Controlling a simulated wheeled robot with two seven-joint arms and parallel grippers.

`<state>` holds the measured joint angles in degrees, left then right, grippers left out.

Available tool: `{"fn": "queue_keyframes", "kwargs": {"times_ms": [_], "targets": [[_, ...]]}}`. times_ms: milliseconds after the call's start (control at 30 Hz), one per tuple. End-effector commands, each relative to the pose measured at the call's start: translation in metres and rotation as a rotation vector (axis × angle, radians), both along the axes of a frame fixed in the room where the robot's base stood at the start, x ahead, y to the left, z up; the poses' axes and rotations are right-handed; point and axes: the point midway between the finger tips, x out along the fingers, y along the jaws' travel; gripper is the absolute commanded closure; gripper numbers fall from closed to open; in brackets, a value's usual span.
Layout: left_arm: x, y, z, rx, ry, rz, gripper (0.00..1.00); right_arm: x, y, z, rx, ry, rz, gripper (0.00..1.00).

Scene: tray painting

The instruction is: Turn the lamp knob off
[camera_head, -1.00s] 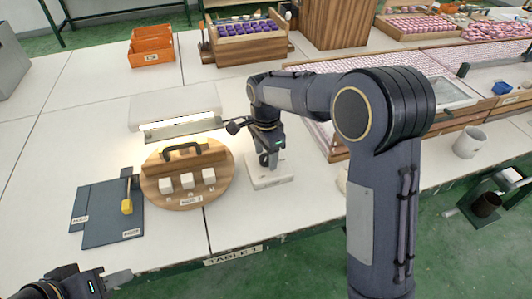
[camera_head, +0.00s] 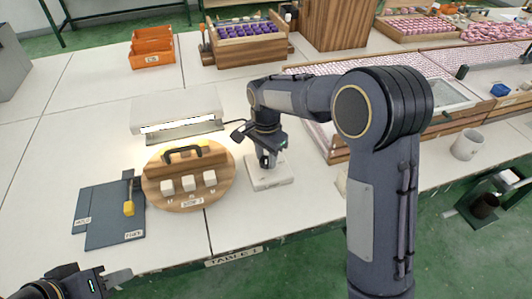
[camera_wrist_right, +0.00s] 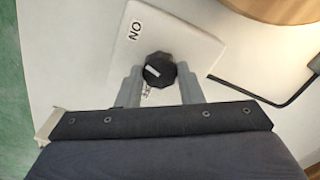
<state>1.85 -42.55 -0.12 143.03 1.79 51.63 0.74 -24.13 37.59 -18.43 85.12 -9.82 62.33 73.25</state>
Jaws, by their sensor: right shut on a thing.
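The lamp (camera_head: 178,108) has a pale hood with a bright white strip under its front edge. Its control is a black ridged knob (camera_wrist_right: 160,70) with a white mark, on a white base plate (camera_head: 270,182). The plate carries an "ON" label (camera_wrist_right: 133,30) and a second label partly hidden below the knob. My right gripper (camera_wrist_right: 160,82) is shut on the knob, one finger on each side; it also shows over the plate in the head view (camera_head: 267,160). My left gripper (camera_head: 122,276) is at the lower left, away from the lamp; its opening is unclear.
A round wooden board (camera_head: 222,185) with a black handle and white blocks stands left of the plate. A dark mat (camera_head: 105,235) with a yellow-tipped tool lies further left. An orange bin (camera_head: 152,48) and a purple-filled crate (camera_head: 245,47) stand behind.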

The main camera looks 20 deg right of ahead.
Motion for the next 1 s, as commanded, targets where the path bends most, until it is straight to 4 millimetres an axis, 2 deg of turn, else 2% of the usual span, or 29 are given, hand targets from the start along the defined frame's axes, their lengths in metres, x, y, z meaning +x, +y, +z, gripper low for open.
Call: {"fn": "queue_keyframes", "kwargs": {"times_ms": [300,1000], "targets": [[0.0,0.0,0.016,0.0,0.0,0.0,0.64,0.0,0.0,0.002,0.001,0.001,0.298,0.89],[0.0,0.0,0.034,0.0,0.0,0.0,0.64,0.0,0.0,0.002,0.002,0.0,0.963,0.89]]}}
